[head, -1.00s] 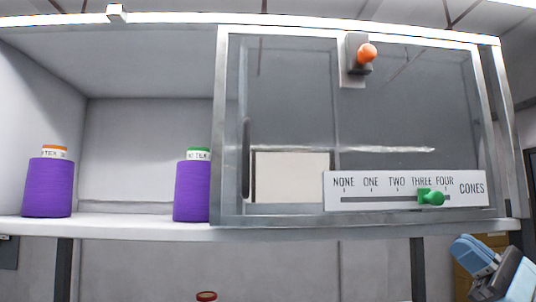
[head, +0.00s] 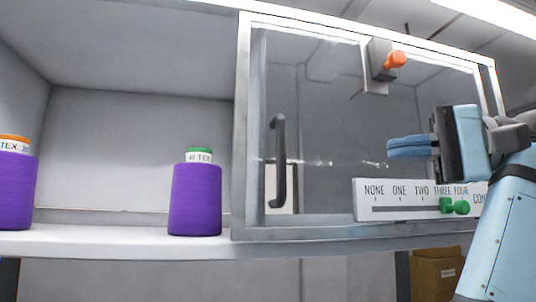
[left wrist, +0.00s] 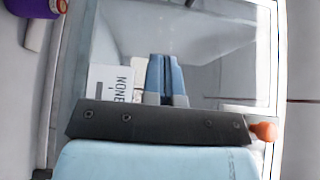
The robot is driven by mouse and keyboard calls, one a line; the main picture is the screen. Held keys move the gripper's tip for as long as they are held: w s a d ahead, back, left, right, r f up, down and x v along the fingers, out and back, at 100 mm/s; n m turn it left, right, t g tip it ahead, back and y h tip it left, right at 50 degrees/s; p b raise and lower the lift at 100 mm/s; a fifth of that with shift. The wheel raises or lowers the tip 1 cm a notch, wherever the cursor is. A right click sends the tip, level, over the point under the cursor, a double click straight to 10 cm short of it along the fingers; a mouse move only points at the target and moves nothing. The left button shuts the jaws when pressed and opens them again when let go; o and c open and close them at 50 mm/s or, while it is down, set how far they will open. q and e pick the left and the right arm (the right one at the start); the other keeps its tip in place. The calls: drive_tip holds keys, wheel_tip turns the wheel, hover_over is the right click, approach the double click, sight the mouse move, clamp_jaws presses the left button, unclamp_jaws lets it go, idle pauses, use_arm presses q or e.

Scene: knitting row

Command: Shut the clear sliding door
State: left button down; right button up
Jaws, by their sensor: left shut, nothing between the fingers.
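The clear sliding door (head: 330,110) has a metal frame and covers the right part of the shelf; the left part is open. Its dark upright handle (head: 279,160) is near the door's left edge. My left gripper (head: 390,148) is in front of the clear panel, right of the handle, with its fingers shut and empty, pointing left. I cannot tell whether it touches the panel. In the left wrist view the shut fingers (left wrist: 165,75) show against the door panel (left wrist: 215,50). My right gripper is not in view.
Purple cones stand on the shelf, one with a green top (head: 196,195) and one with an orange top (head: 14,195). An orange knob (head: 394,60) sits at the door's top.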

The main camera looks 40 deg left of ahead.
sight(327, 154)
use_arm(q)
drive_tip(key=p+x, duration=0.2)
drive_tip(key=x, duration=0.8)
drive_tip(key=shift+a, duration=0.25)
drive_tip(key=s, duration=0.1)
drive_tip(key=s+a+p, duration=0.1)
drive_tip(key=s, duration=0.1)
drive_tip(key=shift+s+a, duration=0.15)
drive_tip(key=shift+s, duration=0.25)
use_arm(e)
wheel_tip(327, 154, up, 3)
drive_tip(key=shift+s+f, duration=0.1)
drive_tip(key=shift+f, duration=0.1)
